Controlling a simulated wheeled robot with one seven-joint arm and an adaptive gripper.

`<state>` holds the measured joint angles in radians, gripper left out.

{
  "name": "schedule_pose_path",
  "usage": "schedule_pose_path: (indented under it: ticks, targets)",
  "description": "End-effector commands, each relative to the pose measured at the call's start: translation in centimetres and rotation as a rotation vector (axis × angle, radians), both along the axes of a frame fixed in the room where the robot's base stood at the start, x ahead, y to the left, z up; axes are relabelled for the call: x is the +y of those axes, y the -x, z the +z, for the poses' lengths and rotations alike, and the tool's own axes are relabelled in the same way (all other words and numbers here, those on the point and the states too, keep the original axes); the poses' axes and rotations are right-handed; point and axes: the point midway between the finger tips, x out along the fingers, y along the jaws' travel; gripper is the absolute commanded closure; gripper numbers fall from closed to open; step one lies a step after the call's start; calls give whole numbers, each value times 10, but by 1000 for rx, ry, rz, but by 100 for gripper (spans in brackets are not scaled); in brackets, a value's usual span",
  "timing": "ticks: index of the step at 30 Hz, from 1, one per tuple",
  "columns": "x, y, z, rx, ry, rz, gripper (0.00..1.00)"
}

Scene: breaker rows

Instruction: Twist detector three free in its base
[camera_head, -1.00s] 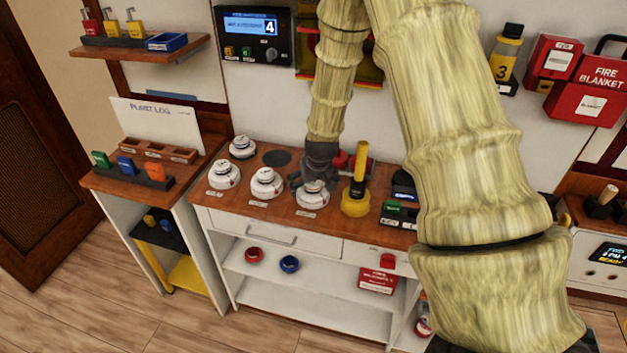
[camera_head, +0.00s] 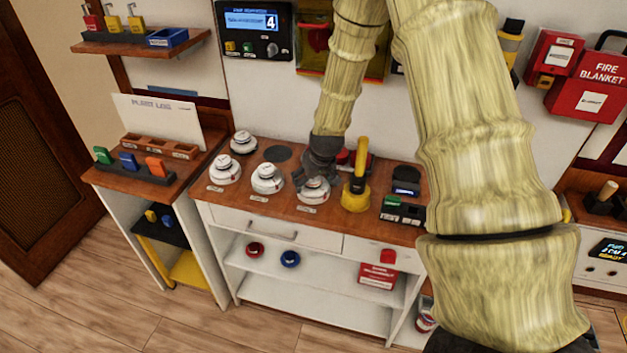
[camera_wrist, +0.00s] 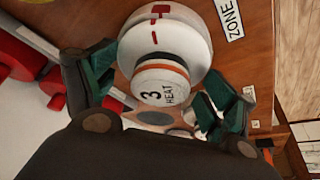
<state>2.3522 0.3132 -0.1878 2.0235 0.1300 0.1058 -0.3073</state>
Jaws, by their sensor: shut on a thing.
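Detector three (camera_head: 314,194) is a white round unit on the wooden counter, the rightmost of the front row. In the wrist view its end (camera_wrist: 163,84) reads "3 HEAT", with an orange and dark band, and sits against a wider white round part (camera_wrist: 180,38) with red marks. My gripper (camera_head: 317,178) comes down on it from above and behind. In the wrist view the green-padded fingers of my gripper (camera_wrist: 158,95) are on either side of the detector, shut on it. The fingers partly cover it in the head view.
Other white detectors (camera_head: 267,180) (camera_head: 224,171) stand to the left, close by. A yellow-handled tool (camera_head: 357,185) stands just right of my gripper. A dark round disc (camera_head: 277,154) lies behind. A wall panel (camera_head: 254,32) shows 4.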

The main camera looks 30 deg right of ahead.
Motion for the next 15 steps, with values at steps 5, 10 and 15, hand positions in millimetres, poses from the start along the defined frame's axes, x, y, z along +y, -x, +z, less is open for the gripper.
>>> schedule_pose_path:
  ticks: [5, 10, 15]
  targets:
    - [-1, 1, -1, 2, -4, 138, 42]
    - [-1, 2, -1, 3, -4, 273, 42]
    - [-1, 1, -1, 4, -3, 400, 42]
